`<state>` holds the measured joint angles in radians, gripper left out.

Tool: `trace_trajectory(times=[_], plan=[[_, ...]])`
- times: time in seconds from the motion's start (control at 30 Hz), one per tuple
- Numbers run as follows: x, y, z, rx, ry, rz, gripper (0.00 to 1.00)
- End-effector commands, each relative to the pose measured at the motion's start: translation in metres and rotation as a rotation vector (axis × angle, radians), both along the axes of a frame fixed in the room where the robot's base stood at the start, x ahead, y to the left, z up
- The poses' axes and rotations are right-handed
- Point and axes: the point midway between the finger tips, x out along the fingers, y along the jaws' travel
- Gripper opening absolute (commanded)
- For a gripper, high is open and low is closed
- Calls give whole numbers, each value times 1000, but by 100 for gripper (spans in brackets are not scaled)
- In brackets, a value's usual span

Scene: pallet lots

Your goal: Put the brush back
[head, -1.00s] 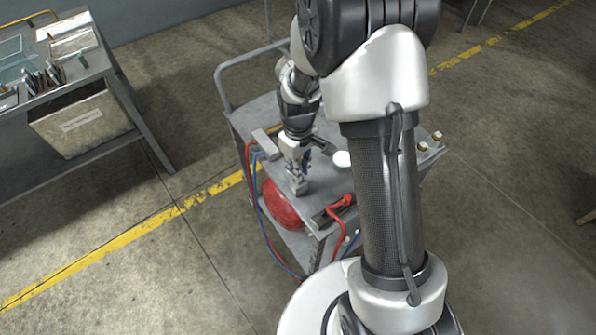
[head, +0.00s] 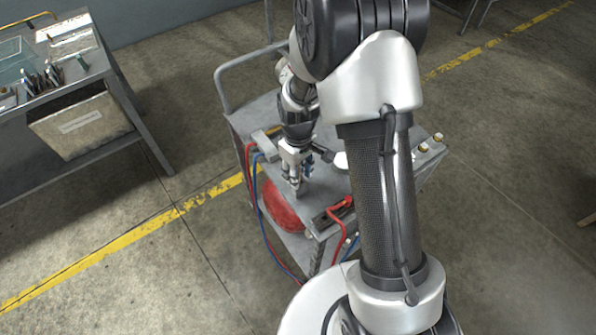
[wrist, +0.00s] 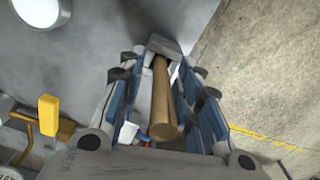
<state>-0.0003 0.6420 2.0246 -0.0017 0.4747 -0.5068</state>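The brush (wrist: 160,98) shows in the wrist view as a round wooden handle. Its near end points toward my palm and its far end meets a grey block (wrist: 166,44). I cannot tell whether that block is the brush's head or a holder. My gripper (wrist: 163,60) has its blue-padded fingers on either side of the handle, with narrow gaps visible on both sides. In the head view my gripper (head: 298,180) points down over the near left part of the grey cart (head: 262,108). The brush cannot be made out clearly there.
A red rounded object (head: 283,208) sits at the cart's near side, with red and blue hoses hanging beside it. A round white item (wrist: 42,12) lies on the cart top. A workbench (head: 105,65) with a bin (head: 80,122) stands at left. Open floor lies between.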

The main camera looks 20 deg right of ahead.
Motion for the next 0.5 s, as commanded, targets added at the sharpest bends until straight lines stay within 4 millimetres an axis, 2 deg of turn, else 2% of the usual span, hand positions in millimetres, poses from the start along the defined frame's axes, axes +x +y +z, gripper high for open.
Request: trace_trajectory(times=[0.17, 0.27, 0.5], plan=[[0, 0, 3, 0, 0, 0, 32], [1, 0, 15, 0, -2, 0, 32], [1, 0, 67, 0, -6, 0, 32]])
